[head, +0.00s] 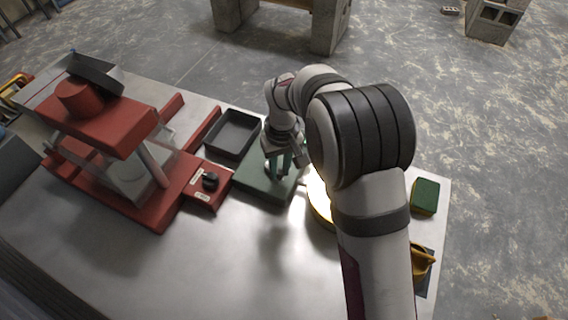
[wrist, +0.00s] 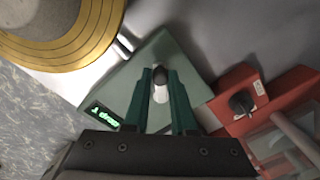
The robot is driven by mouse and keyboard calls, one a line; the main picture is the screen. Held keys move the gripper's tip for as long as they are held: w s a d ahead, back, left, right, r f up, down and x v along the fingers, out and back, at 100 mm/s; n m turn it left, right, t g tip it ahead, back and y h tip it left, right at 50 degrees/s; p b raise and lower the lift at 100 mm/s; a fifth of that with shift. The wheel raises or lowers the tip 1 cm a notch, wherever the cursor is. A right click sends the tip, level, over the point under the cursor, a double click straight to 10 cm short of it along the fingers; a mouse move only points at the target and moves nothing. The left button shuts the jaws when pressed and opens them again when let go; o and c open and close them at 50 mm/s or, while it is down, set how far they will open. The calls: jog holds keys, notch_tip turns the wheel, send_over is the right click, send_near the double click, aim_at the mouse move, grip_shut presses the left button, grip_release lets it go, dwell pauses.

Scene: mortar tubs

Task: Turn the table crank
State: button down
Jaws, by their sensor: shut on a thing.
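The flow table's round gold top (wrist: 100,40) is at the upper left in the wrist view, with a grey mass on it. In the head view its bright edge (head: 319,200) shows beside my arm, which hides most of it. A green box (wrist: 185,60) with a lit green display (wrist: 103,116) stands next to it, and a short light shaft shows between them. My gripper (wrist: 160,88) points down over the green box (head: 250,184), its teal fingers shut on a pale upright crank handle (wrist: 160,95) with a dark top. The rest of the crank is hidden.
A red machine (head: 115,130) with a black knob (head: 210,180) stands left of the green box. A black tray (head: 234,135) lies behind the box. A green and yellow sponge (head: 425,195) and a yellow item (head: 421,263) lie at right. The front tabletop is clear.

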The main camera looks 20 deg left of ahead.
jog(key=m, duration=0.1)
jog(key=s+a+m, duration=0.1)
jog(key=shift+m, duration=0.4)
jog(key=m, duration=0.1)
jog(key=a+m, duration=0.1)
jog(key=m, duration=0.1)
jog(key=shift+s+a+m, duration=0.1)
jog(key=shift+s+m, duration=0.2)
jog(key=shift+s, duration=0.1)
jog(key=m, duration=0.1)
jog(key=a+m, duration=0.1)
jog(key=m, duration=0.1)
jog(key=shift+s+a, duration=0.15)
jog(key=shift+a+m, duration=0.5)
jog(key=shift+m, duration=0.7)
jog(key=c, duration=0.7)
grip_release()
jog(key=shift+c, duration=0.2)
notch_tip(320, 180, up, 16)
jog(key=shift+d, duration=0.35)
